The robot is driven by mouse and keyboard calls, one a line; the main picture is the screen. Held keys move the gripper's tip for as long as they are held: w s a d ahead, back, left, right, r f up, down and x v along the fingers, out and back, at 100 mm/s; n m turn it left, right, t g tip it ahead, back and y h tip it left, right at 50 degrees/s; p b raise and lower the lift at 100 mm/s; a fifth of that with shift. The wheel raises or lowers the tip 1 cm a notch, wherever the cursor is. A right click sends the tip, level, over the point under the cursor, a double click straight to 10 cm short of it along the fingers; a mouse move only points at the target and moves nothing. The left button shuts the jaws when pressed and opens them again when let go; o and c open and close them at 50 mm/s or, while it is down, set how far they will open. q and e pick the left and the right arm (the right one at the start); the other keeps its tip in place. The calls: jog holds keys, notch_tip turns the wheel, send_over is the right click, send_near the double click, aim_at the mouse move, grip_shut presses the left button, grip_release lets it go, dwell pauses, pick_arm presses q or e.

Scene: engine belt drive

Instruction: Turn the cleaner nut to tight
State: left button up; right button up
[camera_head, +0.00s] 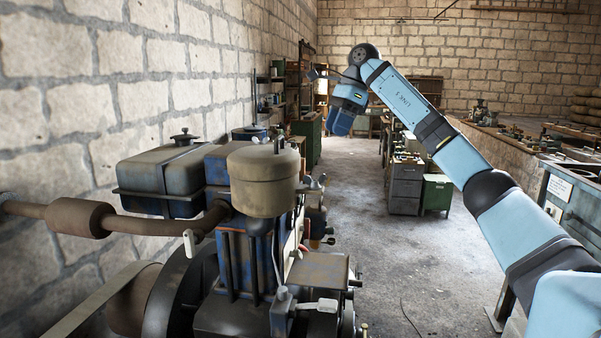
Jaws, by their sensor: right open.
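The air cleaner (262,182) is a tan, rounded canister on top of the blue engine. A small dark nut (278,145) stands up on its lid. How tight the nut is cannot be told from this view. My right arm comes in from the right and bends down at the wrist. My right gripper (339,126) hangs open and empty, up and to the right of the air cleaner, clear of the nut. Its fingers are small and hard to make out. My left gripper is not in view.
A dark fuel tank (161,178) with a cap stands left of the cleaner. A rusty exhaust pipe (80,217) runs to the left, above a flywheel and belt (95,302). Open floor (385,260) lies right of the engine. Cabinets (405,187) and benches stand further back.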

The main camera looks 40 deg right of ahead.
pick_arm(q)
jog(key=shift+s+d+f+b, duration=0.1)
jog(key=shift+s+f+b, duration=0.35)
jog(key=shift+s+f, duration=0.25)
pick_arm(e)
jog(key=x, duration=1.3)
jog(key=shift+s+a+f, duration=0.1)
jog(key=shift+a+f, duration=0.1)
jog(key=shift+a, duration=0.05)
jog(key=c, duration=0.9)
jog(key=shift+r+m+t+p, duration=0.2)
jog(key=shift+m+t+p, duration=0.1)
jog(key=shift+m+p, duration=0.5)
jog(key=shift+s+m+t+h+p, duration=0.1)
jog(key=shift+m+t+h+p, duration=0.25)
jog(key=shift+m, duration=0.75)
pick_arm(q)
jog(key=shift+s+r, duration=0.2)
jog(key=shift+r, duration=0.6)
pick_arm(e)
jog(key=shift+f+m, duration=0.15)
jog(key=shift+m, duration=0.35)
